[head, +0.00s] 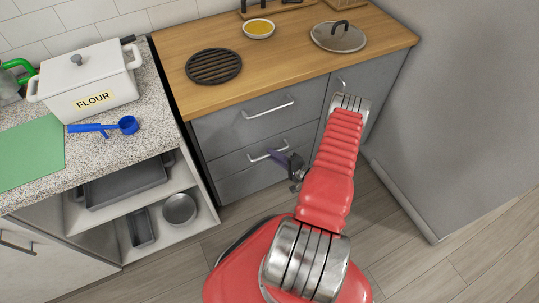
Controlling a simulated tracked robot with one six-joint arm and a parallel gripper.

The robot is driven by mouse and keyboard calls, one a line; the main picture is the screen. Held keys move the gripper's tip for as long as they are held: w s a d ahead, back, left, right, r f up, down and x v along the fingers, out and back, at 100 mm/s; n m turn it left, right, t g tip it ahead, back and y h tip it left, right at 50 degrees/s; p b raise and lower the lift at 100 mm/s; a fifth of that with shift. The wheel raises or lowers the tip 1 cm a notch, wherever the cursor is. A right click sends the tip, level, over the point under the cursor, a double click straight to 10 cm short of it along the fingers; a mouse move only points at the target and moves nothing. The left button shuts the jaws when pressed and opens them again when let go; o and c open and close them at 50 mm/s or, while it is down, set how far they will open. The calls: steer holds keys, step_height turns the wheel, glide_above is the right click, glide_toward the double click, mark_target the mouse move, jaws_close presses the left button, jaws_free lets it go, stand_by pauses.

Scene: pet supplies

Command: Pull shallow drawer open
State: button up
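The wooden-topped grey cabinet has an upper drawer (235,125) with a silver bar handle (267,108). Below it is a lower drawer (235,162) with a similar handle (268,150). Both drawer fronts look closed; I cannot tell for sure which is the shallow one. My gripper (284,162) is in front of the lower drawer, by the right end of its handle in the picture. Whether it touches the handle, and whether its fingers are open, is too small to tell. My red arm hides part of the cabinet's right side.
A narrow cabinet door (345,83) is right of the drawers, and a large grey appliance or panel (460,90) stands further right. On the left, a granite counter (115,150) holds a flour box (90,82) above open shelves with pans. Wooden floor (185,260) in front is clear.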

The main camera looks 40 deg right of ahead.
steer(key=shift+x, duration=0.95)
steer(key=shift+c, duration=0.4)
jaws_close()
steer(key=shift+s+a, duration=0.1)
steer(key=shift+a, duration=0.1)
